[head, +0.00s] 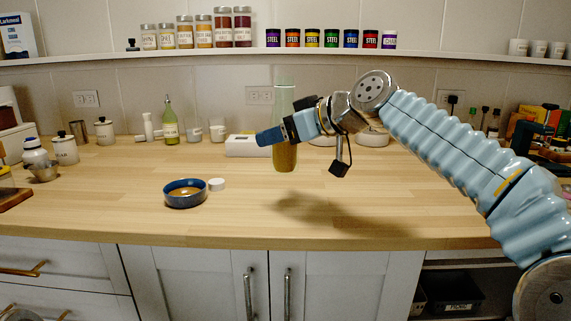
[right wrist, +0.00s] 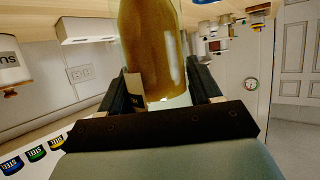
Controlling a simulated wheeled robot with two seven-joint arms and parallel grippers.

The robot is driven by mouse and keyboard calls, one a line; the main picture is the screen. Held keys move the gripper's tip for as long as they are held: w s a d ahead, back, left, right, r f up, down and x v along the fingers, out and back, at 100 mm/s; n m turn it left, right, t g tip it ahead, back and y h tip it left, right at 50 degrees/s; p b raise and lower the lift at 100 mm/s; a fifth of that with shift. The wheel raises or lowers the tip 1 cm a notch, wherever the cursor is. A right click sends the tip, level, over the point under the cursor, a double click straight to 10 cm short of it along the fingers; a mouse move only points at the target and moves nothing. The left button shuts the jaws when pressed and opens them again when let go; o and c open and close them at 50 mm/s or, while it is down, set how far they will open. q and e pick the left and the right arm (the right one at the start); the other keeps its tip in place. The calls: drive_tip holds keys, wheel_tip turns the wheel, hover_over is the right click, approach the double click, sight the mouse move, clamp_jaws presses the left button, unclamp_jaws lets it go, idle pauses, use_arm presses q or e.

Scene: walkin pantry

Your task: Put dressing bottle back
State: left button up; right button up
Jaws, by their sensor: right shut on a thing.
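The dressing bottle (head: 284,155) is tall and clear, with amber-brown liquid in its lower part and a pale, empty upper part. It stands upright near the middle of the counter in the head view. My right gripper (head: 272,136) reaches it from the right and is shut around its middle. In the right wrist view the bottle (right wrist: 152,45) sits between the two fingers of the gripper (right wrist: 165,88). I cannot tell whether its base touches the counter. My left gripper is not in view.
A blue bowl (head: 185,194) and a small white lid (head: 217,184) are on the counter at front left. A green bottle (head: 170,124), white cups and canisters stand along the back. A wall shelf (head: 200,53) holds jars. The front right counter is clear.

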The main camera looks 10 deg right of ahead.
drive_tip(key=shift+w+d+f+b, duration=0.1)
drive_tip(key=shift+w+d+f, duration=0.3)
drive_tip(key=shift+f, duration=0.8)
drive_tip(key=shift+w+d+f+b, duration=0.15)
drive_tip(key=shift+w+f, duration=0.4)
drive_tip(key=shift+f, duration=0.65)
drive_tip(key=shift+w+d+f+b, duration=0.1)
drive_tip(key=shift+w+d+f, duration=0.35)
drive_tip(key=shift+f, duration=0.75)
drive_tip(key=shift+a+f, duration=0.1)
drive_tip(key=o, duration=1.4)
drive_tip(key=shift+r, duration=0.2)
drive_tip(key=b+v, duration=0.1)
drive_tip(key=v, duration=1.1)
drive_tip(key=shift+f, duration=0.15)
